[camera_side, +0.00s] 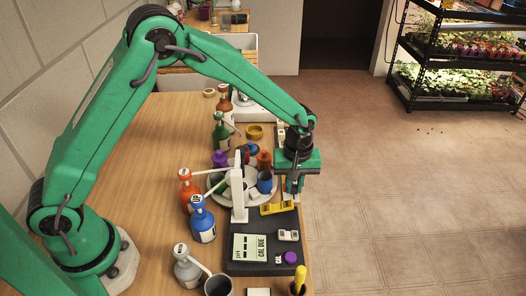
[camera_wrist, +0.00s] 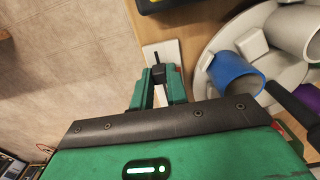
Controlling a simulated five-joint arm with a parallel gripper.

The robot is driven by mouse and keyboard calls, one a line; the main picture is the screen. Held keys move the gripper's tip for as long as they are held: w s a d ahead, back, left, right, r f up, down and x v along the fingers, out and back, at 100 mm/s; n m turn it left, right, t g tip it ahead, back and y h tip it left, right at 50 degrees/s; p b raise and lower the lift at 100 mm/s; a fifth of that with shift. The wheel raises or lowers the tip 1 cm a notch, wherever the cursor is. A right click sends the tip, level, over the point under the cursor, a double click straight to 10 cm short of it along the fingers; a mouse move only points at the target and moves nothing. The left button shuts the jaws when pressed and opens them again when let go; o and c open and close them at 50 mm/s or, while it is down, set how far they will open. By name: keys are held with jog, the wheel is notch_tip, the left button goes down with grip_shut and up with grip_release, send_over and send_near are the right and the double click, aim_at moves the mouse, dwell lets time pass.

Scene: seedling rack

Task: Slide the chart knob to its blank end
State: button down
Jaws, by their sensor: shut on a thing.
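In the wrist view, my gripper (camera_wrist: 158,86) is closed around a small dark knob (camera_wrist: 158,72). The knob sits at the lower part of a white chart plate (camera_wrist: 170,48). A short dark slot or mark shows on the plate just above the knob. The plate's lower part is hidden by my fingers, and I cannot make out which end is blank. In the side view, my gripper (camera_side: 292,190) points down at the table's right edge, beside the round tray. The knob and plate cannot be made out there.
A round grey tray (camera_wrist: 210,60) with a blue cup (camera_wrist: 235,74) stands close to my right finger. In the side view, a dark meter (camera_side: 262,268) marked "CAL DUE" lies nearer, with a white post (camera_side: 238,190). Several bottles stand left. Open floor lies right.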

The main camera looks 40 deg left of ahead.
aim_at(294, 199)
jog(key=shift+s+d, duration=0.75)
jog(key=shift+d, duration=0.05)
jog(key=c, duration=1.4)
grip_release()
jog(key=shift+o, duration=0.2)
notch_tip(294, 199, up, 8)
